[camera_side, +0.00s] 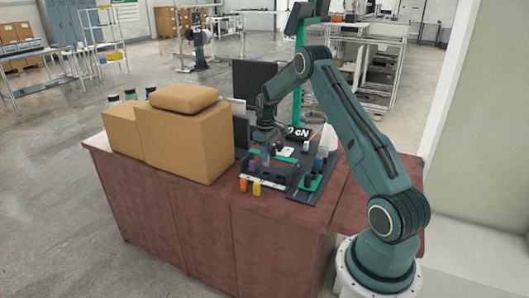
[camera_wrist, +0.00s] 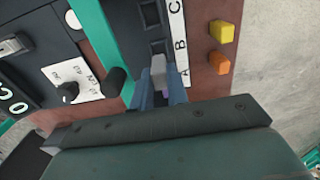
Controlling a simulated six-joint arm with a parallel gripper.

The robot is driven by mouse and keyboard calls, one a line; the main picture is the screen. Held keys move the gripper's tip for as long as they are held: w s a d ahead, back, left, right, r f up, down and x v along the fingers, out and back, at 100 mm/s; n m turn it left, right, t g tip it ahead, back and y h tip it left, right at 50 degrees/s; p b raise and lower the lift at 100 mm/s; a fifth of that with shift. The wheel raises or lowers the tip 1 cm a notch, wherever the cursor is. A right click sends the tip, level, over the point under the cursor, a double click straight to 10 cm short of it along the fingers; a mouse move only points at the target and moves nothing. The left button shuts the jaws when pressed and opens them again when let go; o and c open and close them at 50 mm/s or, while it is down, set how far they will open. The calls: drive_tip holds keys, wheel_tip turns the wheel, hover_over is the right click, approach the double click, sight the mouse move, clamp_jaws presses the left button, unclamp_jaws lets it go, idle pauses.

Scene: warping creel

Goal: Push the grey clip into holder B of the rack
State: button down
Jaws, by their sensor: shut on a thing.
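My gripper (camera_wrist: 161,88) is shut on the grey clip (camera_wrist: 158,66), whose end shows between the fingertips in the wrist view. The dark rack (camera_wrist: 166,30) carries a white strip marked A, B and C. Holder B (camera_wrist: 153,48) is the dark slot beside the letter B. The clip's end appears right at its edge; whether it is inside or above cannot be told. In the side view my gripper (camera_side: 266,147) points down over the rack (camera_side: 262,178). The clip is too small there to judge.
An orange block (camera_wrist: 218,63) and a yellow block (camera_wrist: 222,31) lie beside the rack. A green bar (camera_wrist: 110,40) and a black post (camera_wrist: 116,80) stand on its other side. Large cardboard boxes (camera_side: 185,140) stand left of the rack on the table.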

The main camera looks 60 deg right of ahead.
sight(266, 165)
drive_tip(key=shift+f, duration=0.85)
drive_tip(key=shift+f, duration=0.5)
idle(0.3)
drive_tip(key=shift+f, duration=0.5)
drive_tip(key=shift+f, duration=0.6)
idle(0.9)
drive_tip(key=c, duration=1.1)
unclamp_jaws()
drive_tip(key=shift+o, duration=0.2)
drive_tip(key=shift+r, duration=0.1)
drive_tip(key=shift+r, duration=3.4)
drive_tip(key=shift+r, duration=0.15)
